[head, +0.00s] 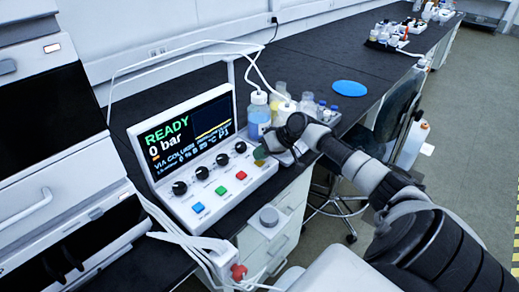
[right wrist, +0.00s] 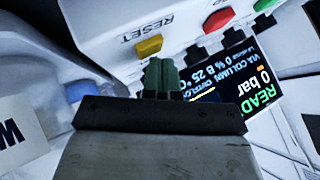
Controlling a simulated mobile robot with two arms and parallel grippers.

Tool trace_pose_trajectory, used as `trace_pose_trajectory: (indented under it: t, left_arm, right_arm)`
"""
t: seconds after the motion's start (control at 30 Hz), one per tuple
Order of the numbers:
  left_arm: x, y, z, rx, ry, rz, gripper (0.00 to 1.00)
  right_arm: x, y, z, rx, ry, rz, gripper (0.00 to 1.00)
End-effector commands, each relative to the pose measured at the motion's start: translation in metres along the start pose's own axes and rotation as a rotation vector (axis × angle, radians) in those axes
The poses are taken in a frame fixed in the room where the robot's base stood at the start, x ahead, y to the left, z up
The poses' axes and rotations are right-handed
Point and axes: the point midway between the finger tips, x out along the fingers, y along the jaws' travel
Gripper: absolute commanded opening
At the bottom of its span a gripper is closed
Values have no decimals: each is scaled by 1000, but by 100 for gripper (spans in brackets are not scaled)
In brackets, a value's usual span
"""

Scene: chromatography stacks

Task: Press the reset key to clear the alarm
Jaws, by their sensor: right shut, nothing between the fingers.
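The yellow reset key (right wrist: 148,46) is on the sloping front panel of a white control unit (head: 182,217), beside the printed word RESET in the right wrist view. The unit's screen (head: 190,130) reads READY and 0 bar. My right gripper (right wrist: 162,76) is shut and empty. Its green fingertips are close to the yellow key; whether they touch it I cannot tell. In the head view, the right gripper (head: 262,153) is at the panel's right end and largely hides the yellow key. My left gripper is not in view.
Red (head: 241,175), green (head: 220,190) and blue (head: 197,207) keys line the panel below several black knobs. A blue-liquid bottle (head: 258,119) and other bottles stand close behind my right gripper.

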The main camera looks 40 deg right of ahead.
Motion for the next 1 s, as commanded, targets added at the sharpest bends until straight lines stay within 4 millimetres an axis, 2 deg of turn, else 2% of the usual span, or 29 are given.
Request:
trace_pose_trajectory:
  t: [0.27,0.67,1.0]
  left_arm:
    - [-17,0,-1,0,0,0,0]
    - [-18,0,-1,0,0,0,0]
    - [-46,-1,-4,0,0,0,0]
  right_arm:
    - [-12,-8,-8,1,-1,0,0]
    - [-12,-9,-9,0,0,0,0]
    - [-34,-25,-25,1,0,0,0]
